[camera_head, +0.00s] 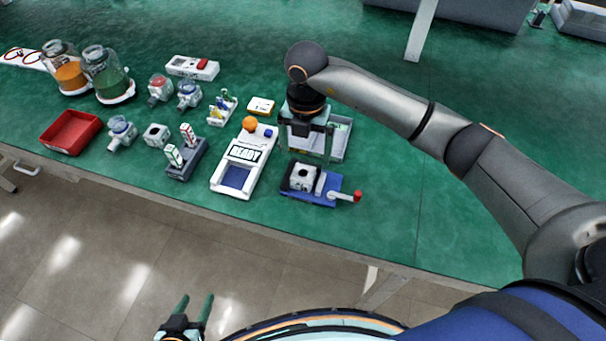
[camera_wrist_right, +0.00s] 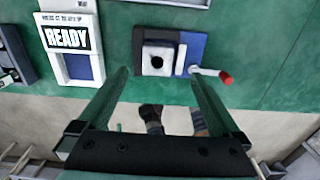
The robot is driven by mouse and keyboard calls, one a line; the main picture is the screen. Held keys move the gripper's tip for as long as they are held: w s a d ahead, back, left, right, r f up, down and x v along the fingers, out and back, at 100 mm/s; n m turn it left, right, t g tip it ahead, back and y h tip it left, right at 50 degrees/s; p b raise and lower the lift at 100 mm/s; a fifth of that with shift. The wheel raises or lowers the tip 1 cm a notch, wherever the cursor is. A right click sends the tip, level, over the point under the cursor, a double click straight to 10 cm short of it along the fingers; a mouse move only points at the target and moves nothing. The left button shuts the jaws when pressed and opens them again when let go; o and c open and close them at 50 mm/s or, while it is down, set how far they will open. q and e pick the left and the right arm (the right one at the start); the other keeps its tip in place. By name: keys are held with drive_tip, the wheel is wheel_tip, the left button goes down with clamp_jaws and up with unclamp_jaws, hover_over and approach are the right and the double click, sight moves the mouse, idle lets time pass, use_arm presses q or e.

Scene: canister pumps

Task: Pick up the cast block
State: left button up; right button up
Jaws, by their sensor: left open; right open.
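A pale cast block with a dark round hole sits in the blue vise (camera_head: 325,190), between its dark and grey jaws. The block shows in the head view (camera_head: 302,177) and in the right wrist view (camera_wrist_right: 157,60). A similar grey block (camera_head: 157,135) stands on the table further left. My right gripper (camera_head: 306,140) is open and empty above the table, behind the vise in the head view. In the right wrist view its fingers (camera_wrist_right: 160,78) frame the vise and block from a distance. My left gripper (camera_head: 195,302) is open and empty, off the table's front edge.
The vise's red-knobbed handle (camera_head: 357,196) sticks out to the right. A READY device (camera_head: 243,160) stands left of the vise, and a grey tray (camera_head: 335,140) lies behind it. A red bin (camera_head: 70,131), jars and pump parts stand further left.

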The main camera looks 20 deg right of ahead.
sight(303, 169)
drive_tip(key=shift+s+a+f+p, duration=0.1)
drive_tip(key=shift+a+f+p, duration=0.1)
drive_tip(key=shift+f, duration=1.55)
drive_tip(key=shift+a+f+p, duration=0.1)
drive_tip(key=shift+f+p, duration=0.1)
drive_tip(key=shift+f, duration=1.55)
drive_tip(key=shift+r, duration=0.1)
clamp_jaws()
